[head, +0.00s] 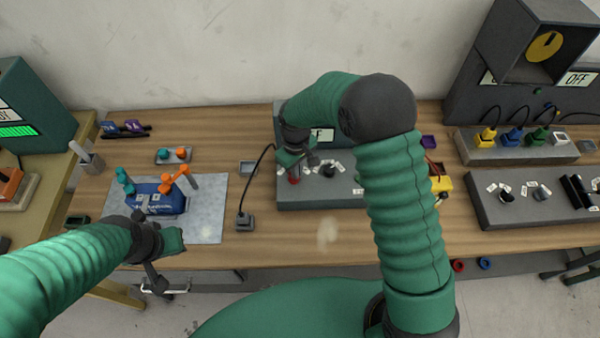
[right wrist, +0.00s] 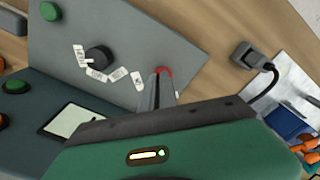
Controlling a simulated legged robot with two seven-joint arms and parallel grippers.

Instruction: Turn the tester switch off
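The tester is a grey panel box (head: 345,197) in the middle of the bench, with a dark upright part and display behind it. A red switch (head: 294,180) sits at the left of its panel and also shows in the right wrist view (right wrist: 165,71). My right gripper (head: 297,158) reaches down just above it. In the right wrist view its fingers (right wrist: 160,88) are close together, with their tips at the red switch, partly hiding it. I cannot tell whether they touch it. My left gripper (head: 155,276) hangs at the bench's front edge, away from the tester; its fingers are unclear.
A black knob (right wrist: 98,58) with white labels and a green button (right wrist: 50,11) are on the panel. A cabled plug (head: 245,221) stands left of the tester. A grey mat (head: 208,205) holds a blue block (head: 157,200). More boxes with plugs and knobs stand at right.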

